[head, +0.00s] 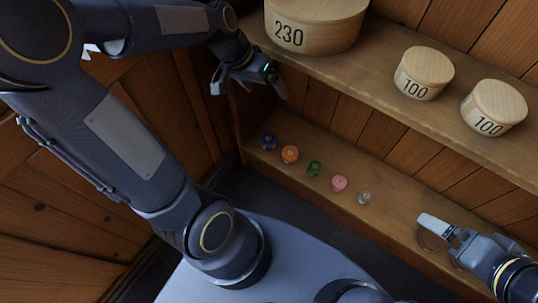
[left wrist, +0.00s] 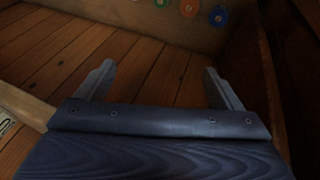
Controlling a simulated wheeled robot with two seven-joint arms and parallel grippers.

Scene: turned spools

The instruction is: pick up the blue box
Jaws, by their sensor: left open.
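A small round blue piece (head: 268,141) sits at the left end of a row on the lower shelf. It looks like a short spool or lidded pot rather than a square box. It also shows at the top of the left wrist view (left wrist: 219,16). My left gripper (head: 249,90) is open and empty, above and a little left of the blue piece and apart from it. Its two spread fingers frame bare wood in the left wrist view (left wrist: 158,72). My right gripper (head: 440,236) is low at the right, by the lower shelf; its jaw opening is unclear.
An orange piece (head: 290,154), a green one (head: 314,168), a pink one (head: 339,183) and a clear one (head: 365,198) continue the row. The upper shelf (head: 375,75) holds wooden drums marked 230 (head: 318,25) and 100 (head: 424,72). A wooden wall stands left.

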